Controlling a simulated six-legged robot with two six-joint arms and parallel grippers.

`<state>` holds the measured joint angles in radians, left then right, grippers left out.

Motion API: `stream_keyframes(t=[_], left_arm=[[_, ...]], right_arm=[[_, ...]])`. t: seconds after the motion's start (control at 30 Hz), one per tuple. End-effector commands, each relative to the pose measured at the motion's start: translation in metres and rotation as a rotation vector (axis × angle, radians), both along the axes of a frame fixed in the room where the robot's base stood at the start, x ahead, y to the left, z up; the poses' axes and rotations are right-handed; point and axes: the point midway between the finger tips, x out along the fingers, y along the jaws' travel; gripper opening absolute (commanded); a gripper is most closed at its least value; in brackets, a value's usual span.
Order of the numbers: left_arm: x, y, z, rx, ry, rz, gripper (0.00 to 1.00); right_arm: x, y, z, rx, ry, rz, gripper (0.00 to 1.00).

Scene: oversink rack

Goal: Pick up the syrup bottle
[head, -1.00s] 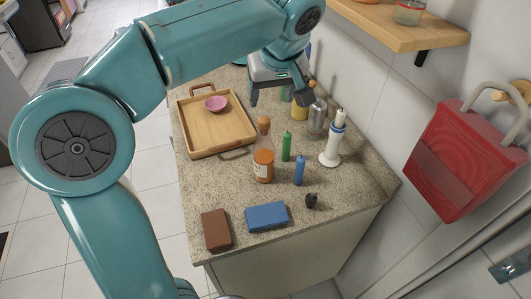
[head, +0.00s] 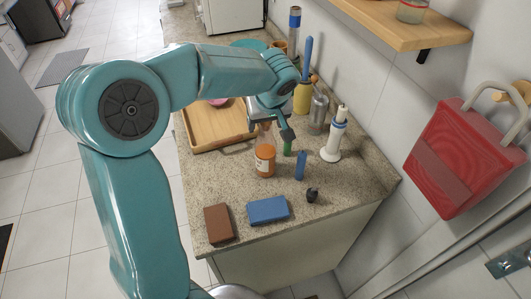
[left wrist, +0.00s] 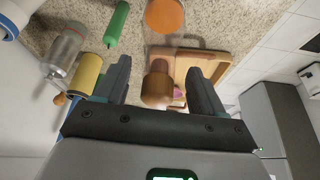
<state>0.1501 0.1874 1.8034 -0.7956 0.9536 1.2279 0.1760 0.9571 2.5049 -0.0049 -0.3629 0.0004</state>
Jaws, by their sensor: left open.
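The syrup bottle (head: 265,163) stands upright on the granite counter, with an orange-brown body and a pale label. Its upper part is largely hidden by my left gripper (head: 270,131) in the head view. In the left wrist view, its brown cap (left wrist: 158,86) shows between the two open fingers of the left gripper (left wrist: 160,66), with a gap on each side. The orange body (left wrist: 165,14) shows beyond the fingertips. My left gripper is open and holds nothing. My right gripper is not in view.
A green bottle (head: 288,147) stands close to the right finger. A blue bottle (head: 300,166), a white holder (head: 331,150) and a glass bottle (head: 318,115) stand to the right. A wooden tray (head: 205,137) lies behind. Brown (head: 218,224) and blue (head: 268,210) blocks lie in front.

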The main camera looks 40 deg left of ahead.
Motion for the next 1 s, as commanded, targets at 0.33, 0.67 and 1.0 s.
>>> stream_keyframes(t=[0.33,0.67,1.0], left_arm=[[0.0036,0.0049,-0.013,0.0,0.0,-0.001,0.69],[0.0037,0.0049,-0.0123,0.0,-0.001,0.0,0.0],[0.0042,0.0052,-0.0048,0.001,-0.004,0.001,0.0]], right_arm=[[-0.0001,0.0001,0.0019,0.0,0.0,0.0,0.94],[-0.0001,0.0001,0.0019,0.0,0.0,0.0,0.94],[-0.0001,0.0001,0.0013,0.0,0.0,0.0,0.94]])
